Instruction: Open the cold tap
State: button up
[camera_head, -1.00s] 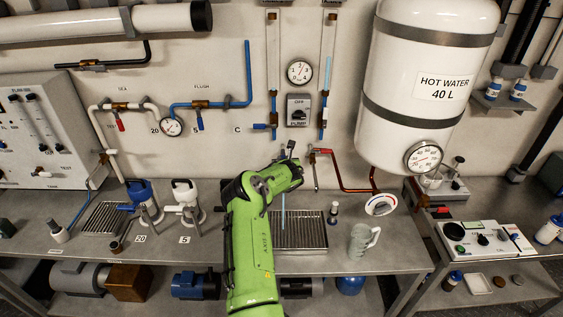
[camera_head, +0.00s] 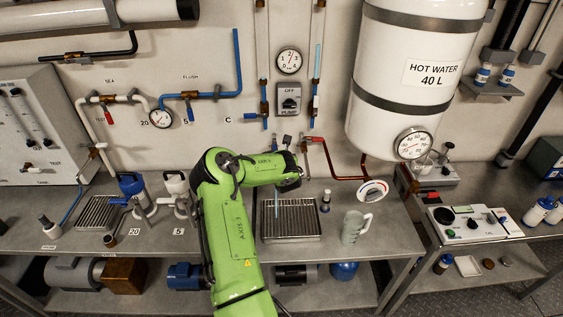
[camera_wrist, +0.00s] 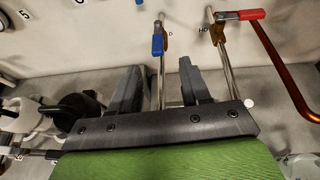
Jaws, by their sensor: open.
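The cold tap (camera_wrist: 157,45) shows in the wrist view as a blue lever on a metal pipe on the wall, partly covering its label. My gripper (camera_wrist: 160,88) is open and empty. Its two dark fingers stand apart, one on each side of the cold tap's pipe in the picture, with the blue lever a little beyond the fingertips. I see no contact with the lever. In the head view my green arm reaches to the wall, and the cold tap is hard to make out there behind my arm's end.
The hot tap, with a red lever (camera_wrist: 243,14), is close to the right, with a copper pipe (camera_wrist: 290,70). In the head view a drain grate (camera_head: 291,234) lies below, with a jug (camera_head: 354,228) to its right. The white hot water tank (camera_head: 395,80) hangs at right.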

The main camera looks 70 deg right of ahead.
jog(key=p+v, duration=0.3)
jog(key=v, duration=0.4)
jog(key=shift+p, duration=0.4)
jog(key=shift+d, duration=0.1)
